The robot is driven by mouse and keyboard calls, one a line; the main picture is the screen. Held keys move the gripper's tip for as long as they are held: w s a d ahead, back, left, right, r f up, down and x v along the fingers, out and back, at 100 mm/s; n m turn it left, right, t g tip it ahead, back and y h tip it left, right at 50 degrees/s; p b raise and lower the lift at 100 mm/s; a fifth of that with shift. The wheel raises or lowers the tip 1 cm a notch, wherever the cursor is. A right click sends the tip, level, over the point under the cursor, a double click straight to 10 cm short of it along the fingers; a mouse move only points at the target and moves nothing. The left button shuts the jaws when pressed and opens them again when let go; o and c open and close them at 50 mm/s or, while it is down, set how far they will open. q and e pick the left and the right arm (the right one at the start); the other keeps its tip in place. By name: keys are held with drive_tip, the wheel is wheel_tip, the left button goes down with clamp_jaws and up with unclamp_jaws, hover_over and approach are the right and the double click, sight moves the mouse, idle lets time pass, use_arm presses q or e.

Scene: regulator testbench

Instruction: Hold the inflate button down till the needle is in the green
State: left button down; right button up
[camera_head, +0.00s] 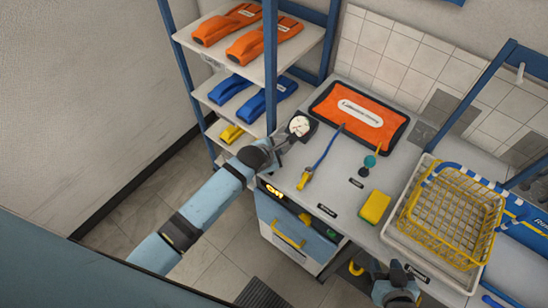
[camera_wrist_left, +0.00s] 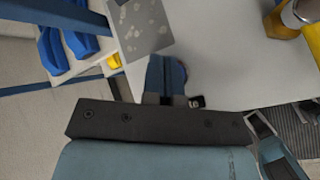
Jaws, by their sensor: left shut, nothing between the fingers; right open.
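A round white-faced gauge (camera_head: 299,125) in a dark housing stands near the back left of the grey bench. Its needle and green band are too small to read. My left gripper (camera_head: 283,146) is shut and empty, just in front of and beside the gauge. I cannot make out the inflate button; the gripper may hide it. In the left wrist view, the shut fingers (camera_wrist_left: 166,80) point over the pale bench top, and I cannot tell whether they touch anything. My right gripper (camera_head: 397,282) is open and empty at the bench's front edge, low in the head view.
A yellow sponge-like block (camera_head: 375,207) and a yellow wire basket (camera_head: 452,215) sit to the right. A shelf rack (camera_head: 270,60) stands close behind the left arm.

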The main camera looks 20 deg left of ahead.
use_arm(q)
drive_tip(key=shift+f, duration=0.1)
idle(0.5)
drive_tip(key=shift+f, duration=0.3)
drive_tip(key=shift+f, duration=0.55)
idle(2.0)
drive_tip(key=shift+r, duration=0.1)
idle(0.9)
drive_tip(key=shift+r+p, duration=0.75)
drive_tip(key=shift+r, duration=0.15)
drive_tip(key=shift+r, duration=2.45)
